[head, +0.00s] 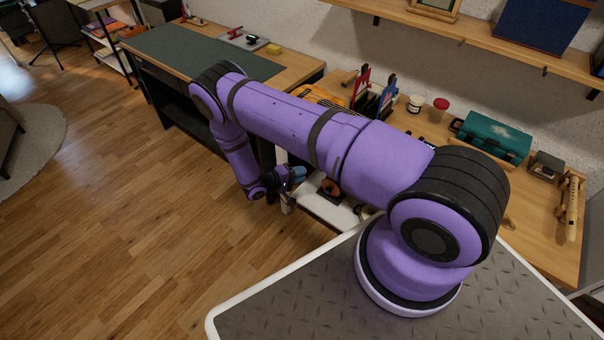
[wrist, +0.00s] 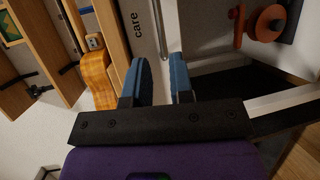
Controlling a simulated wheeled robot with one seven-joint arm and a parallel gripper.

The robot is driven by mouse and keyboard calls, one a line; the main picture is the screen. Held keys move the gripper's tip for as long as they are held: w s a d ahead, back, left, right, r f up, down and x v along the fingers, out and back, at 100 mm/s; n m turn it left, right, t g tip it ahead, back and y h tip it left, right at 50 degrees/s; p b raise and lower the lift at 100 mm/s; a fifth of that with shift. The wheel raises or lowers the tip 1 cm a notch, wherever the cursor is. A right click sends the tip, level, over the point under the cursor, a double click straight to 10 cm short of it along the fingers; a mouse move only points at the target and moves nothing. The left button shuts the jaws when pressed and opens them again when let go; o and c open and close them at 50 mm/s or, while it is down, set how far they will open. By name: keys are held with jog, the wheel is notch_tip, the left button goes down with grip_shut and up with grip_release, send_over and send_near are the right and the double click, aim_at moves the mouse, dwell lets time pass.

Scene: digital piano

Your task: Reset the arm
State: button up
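My purple arm stretches from its base at the lower right of the head view toward the left, then bends down. My gripper (head: 294,175) hangs low beside the workbench, near a white surface (head: 325,211); the arm partly hides this area. In the wrist view, my gripper (wrist: 162,72) shows two blue fingers with a clear gap between them. It is open and nothing is visible between the fingers.
An orange-brown round object (head: 331,189) is close to my gripper; a similar one shows in the wrist view (wrist: 262,23). The wooden workbench (head: 545,215) holds a teal case (head: 493,138) and several small items. A green-topped desk (head: 190,52) stands behind. The left floor is clear.

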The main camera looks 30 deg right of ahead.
jog(key=shift+r, duration=0.1)
jog(key=w+a+r+m+g+y, duration=0.1)
jog(key=w+r+y, duration=0.1)
jog(key=r, duration=0.8)
jog(key=w+a+r+m+g+y, duration=0.1)
jog(key=w+r+g+y, duration=0.1)
jog(key=r, duration=0.8)
jog(key=s+r+m+y, duration=0.1)
jog(key=s+r+y, duration=0.1)
jog(key=r, duration=0.9)
jog(key=s+r+y, duration=0.2)
jog(key=r, duration=0.9)
jog(key=s+a+r+t+y, duration=0.2)
jog(key=s+r+t+y, duration=0.2)
jog(key=s+r, duration=0.95)
jog(key=s+a+r+n+t+y, duration=0.1)
jog(key=s+r+t+y, duration=0.1)
jog(key=s+r, duration=0.2)
jog(key=s+a+r+n+t+y, duration=0.1)
jog(key=s+r+t, duration=0.2)
jog(key=s, duration=0.8)
jog(key=shift+a+r+n+y, duration=0.3)
jog(key=shift+a+r+y, duration=0.1)
jog(key=shift+r, duration=0.3)
